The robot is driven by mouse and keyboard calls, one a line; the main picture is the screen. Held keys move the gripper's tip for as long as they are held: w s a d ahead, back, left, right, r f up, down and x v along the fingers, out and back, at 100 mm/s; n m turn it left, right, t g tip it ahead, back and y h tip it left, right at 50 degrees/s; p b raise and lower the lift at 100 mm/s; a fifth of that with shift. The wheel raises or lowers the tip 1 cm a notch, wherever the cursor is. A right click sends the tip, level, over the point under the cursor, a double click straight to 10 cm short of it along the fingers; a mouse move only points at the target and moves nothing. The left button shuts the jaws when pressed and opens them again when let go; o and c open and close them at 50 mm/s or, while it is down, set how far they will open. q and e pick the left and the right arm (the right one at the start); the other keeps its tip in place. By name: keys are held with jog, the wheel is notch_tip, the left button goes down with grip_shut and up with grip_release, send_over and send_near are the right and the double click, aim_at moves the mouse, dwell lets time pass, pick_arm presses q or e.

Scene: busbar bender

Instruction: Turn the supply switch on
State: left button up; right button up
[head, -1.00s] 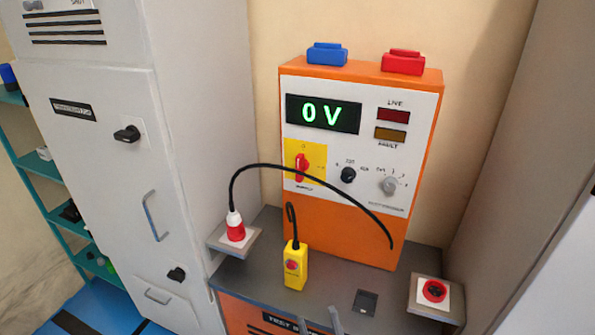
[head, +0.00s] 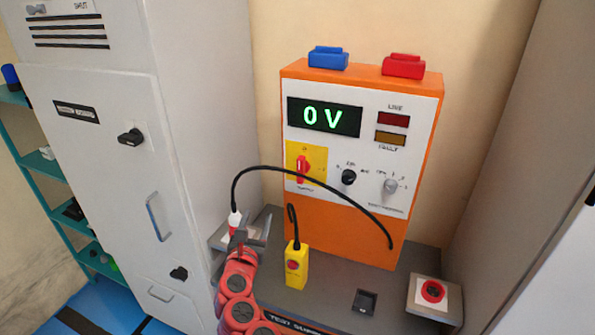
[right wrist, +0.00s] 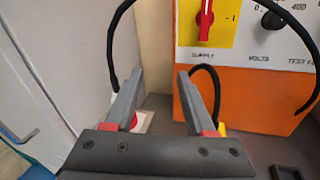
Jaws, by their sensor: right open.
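The supply switch (head: 302,170) is a red handle on a yellow plate, on the left of the orange test set's white panel. Its handle stands upright, and the wrist view shows a 1 mark to the right of the handle (right wrist: 205,18). My right gripper (head: 254,226) is open and empty, below and left of the switch, in front of the red-and-white plug. In the right wrist view its fingers (right wrist: 161,72) point toward the panel's lower left, with the switch up and to the right. My left gripper is out of view.
A yellow pendant (head: 295,268) stands on the bench beside my right gripper. A grey cabinet (head: 110,190) rises at the left. The display (head: 323,117) reads 0 V.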

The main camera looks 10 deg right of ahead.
jog(key=s+d+r+m+g+h, duration=0.1)
jog(key=s+d+r+g+h, duration=0.1)
jog(key=s+d+r+h, duration=0.3)
jog(key=p, duration=0.3)
send_near(299, 170)
jog(key=shift+m, duration=0.3)
jog(key=x, duration=0.7)
jog(key=shift+w+d, duration=0.15)
jog(key=shift+d, duration=0.25)
jog(key=shift+w+d, duration=0.2)
jog(key=shift+w, duration=0.35)
grip_shut()
